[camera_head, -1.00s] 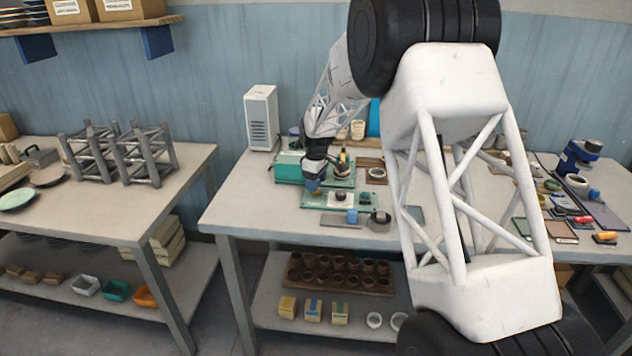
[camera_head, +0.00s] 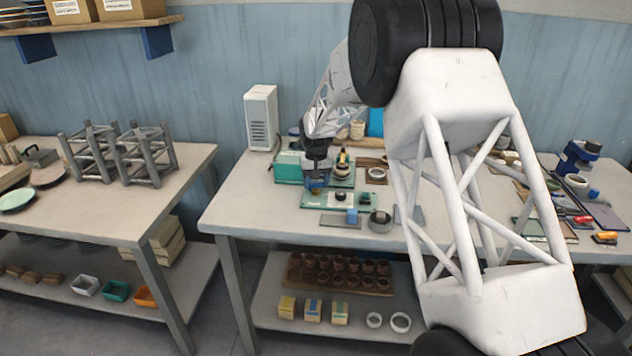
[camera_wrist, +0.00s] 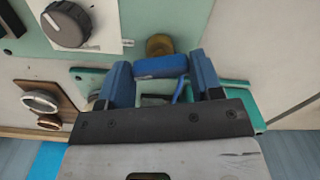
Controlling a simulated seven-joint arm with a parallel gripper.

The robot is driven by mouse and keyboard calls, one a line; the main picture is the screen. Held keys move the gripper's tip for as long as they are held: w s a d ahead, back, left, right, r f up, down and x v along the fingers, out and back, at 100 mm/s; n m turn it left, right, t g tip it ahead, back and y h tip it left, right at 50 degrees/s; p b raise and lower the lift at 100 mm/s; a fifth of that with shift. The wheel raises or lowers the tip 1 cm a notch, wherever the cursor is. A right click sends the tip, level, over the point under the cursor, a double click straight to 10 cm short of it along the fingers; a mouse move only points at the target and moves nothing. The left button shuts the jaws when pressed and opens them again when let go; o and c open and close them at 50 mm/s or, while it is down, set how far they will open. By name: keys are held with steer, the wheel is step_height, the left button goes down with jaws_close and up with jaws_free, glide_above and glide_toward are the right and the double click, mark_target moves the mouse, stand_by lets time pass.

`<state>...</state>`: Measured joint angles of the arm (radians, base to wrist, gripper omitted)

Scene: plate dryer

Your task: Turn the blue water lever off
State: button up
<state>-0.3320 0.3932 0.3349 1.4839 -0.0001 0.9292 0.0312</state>
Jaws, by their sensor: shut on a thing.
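The blue water lever (camera_wrist: 160,66) is a short blue bar in the wrist view, in front of a brass fitting (camera_wrist: 159,45) on a pale green panel (camera_wrist: 110,60). My gripper (camera_wrist: 160,61) has its two blue fingers at the two ends of the lever and is shut on it. In the head view my gripper (camera_head: 316,182) is low over the green board (camera_head: 325,200) on the middle table. The lever cannot be made out there, behind or between the fingers.
A black knob (camera_wrist: 66,24) on a white plate sits on the panel near the lever. A teal box (camera_head: 288,167) stands left of my gripper. The table's left front is clear.

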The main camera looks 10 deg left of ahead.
mark_target(316, 182)
steer(key=shift+m, duration=1.7)
steer(key=o, duration=0.9)
steer(key=shift+r, duration=3.9)
